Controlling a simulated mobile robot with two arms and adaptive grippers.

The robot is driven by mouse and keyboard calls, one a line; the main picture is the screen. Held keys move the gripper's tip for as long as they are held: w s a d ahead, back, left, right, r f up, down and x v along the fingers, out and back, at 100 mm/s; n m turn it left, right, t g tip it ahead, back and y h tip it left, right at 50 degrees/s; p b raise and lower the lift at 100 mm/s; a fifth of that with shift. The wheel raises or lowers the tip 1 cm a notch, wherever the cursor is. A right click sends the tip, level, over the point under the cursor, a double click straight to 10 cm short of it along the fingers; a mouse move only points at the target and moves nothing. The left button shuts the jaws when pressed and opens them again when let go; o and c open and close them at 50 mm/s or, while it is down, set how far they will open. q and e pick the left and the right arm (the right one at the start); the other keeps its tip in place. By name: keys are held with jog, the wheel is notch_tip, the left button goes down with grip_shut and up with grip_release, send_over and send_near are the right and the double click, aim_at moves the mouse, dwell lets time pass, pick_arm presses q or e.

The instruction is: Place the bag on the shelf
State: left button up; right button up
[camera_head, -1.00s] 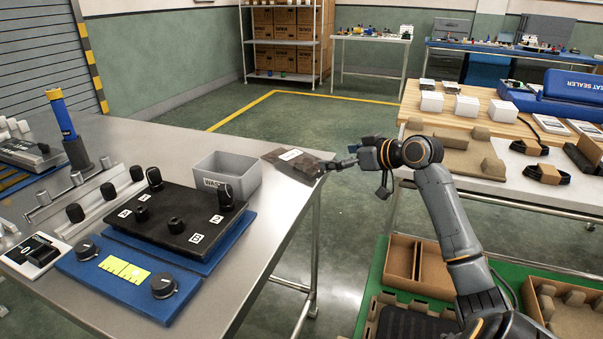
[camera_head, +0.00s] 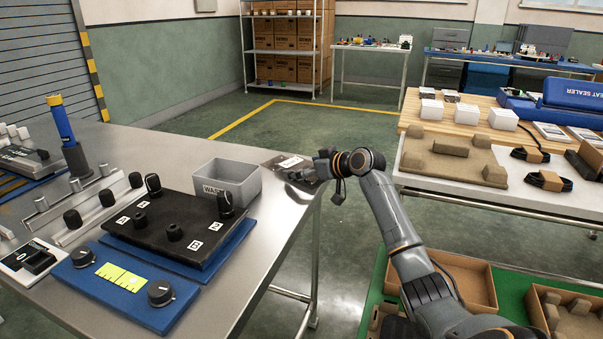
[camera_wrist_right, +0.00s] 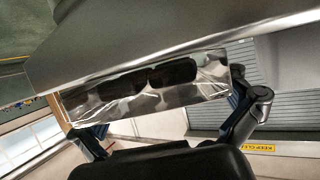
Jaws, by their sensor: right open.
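The bag (camera_head: 287,163), dark with a white label, lies flat at the far right corner of the steel table (camera_head: 268,215). In the right wrist view the bag (camera_wrist_right: 150,88) looks shiny and partly clear, with dark shapes inside. My right gripper (camera_head: 308,174) is at the bag's right end, over the table edge. In the wrist view its open fingers (camera_wrist_right: 160,108) stand apart on either side of the bag. Whether they touch it is unclear. A metal shelf rack (camera_head: 243,45) with brown boxes stands at the back wall. My left gripper is out of view.
A grey waste bin (camera_head: 229,184) stands just left of the bag. A black fixture plate (camera_head: 150,232) and knobs fill the table's left side. Another table (camera_head: 420,180) with trays and cables is to the right. Open floor (camera_head: 290,115) lies between the table and the rack.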

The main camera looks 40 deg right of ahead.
aim_at(302, 167)
jog(key=shift+w, duration=0.15)
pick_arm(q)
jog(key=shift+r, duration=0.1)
pick_arm(e)
jog(key=c, duration=1.2)
jog(key=shift+o, duration=0.2)
jog(key=shift+r, duration=0.2)
notch_tip(302, 167, up, 9)
jog(key=shift+f+p, duration=0.15)
jog(key=shift+p, duration=0.8)
jog(key=shift+r, duration=0.4)
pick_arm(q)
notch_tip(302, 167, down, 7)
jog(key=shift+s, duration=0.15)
